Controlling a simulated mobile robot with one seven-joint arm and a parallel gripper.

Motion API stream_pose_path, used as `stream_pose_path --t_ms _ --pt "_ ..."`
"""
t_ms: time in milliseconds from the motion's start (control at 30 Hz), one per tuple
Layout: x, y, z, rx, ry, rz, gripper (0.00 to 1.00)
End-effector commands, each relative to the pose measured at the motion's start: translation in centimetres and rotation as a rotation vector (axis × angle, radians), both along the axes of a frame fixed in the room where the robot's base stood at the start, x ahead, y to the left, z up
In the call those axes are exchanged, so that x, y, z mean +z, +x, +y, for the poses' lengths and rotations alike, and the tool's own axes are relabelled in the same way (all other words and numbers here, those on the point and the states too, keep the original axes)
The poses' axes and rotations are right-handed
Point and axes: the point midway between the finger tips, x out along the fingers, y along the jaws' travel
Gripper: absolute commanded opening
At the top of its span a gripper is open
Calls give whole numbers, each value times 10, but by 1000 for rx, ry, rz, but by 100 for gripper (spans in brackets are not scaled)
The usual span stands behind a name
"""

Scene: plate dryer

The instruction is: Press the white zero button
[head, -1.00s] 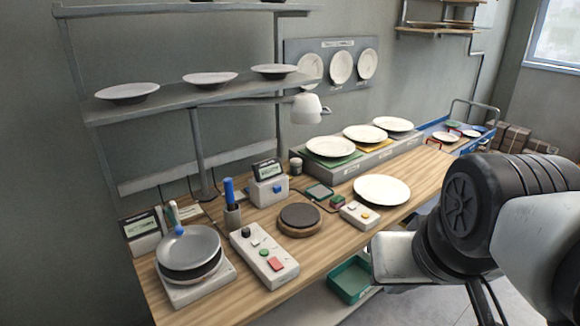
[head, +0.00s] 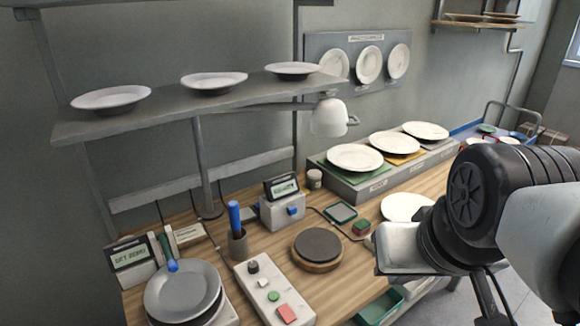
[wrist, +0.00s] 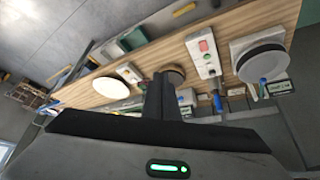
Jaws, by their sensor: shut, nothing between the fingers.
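A pale control box (head: 273,291) stands at the front of the wooden bench. It carries a black knob (head: 253,266), a small white button (head: 263,283), a green button (head: 274,296) and a red button (head: 286,314). Any zero label is too small to read. The box also shows upside down in the wrist view (wrist: 203,54). My gripper (wrist: 160,88) is shut and empty in the wrist view, its fingers apart from the box and overlapping the bench edge. In the head view my arm is at the right and the fingertips cannot be made out.
Left of the box, dark and grey plates (head: 183,291) sit on a scale beside a display (head: 131,254). A shelf (head: 230,97) with plates overhangs the back.

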Motion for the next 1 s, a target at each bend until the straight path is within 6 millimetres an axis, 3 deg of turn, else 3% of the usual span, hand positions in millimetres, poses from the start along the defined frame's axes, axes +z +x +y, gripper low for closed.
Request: stream_pose_path --t_ms 167,267,367,467,633,800,900,1000 --pt "-13 14 -2 90 -106 45 0" --pt "-29 39 -1 242 -274 101 0" --pt "-50 79 11 474 -498 155 0" --pt "-75 125 42 740 -729 184 0" --pt "-126 188 124 1171 -1053 167 0" --pt "-170 214 198 1460 -1248 115 0" --pt "-187 219 227 1562 -1311 86 0" --pt "-196 221 243 1617 -1347 68 0"
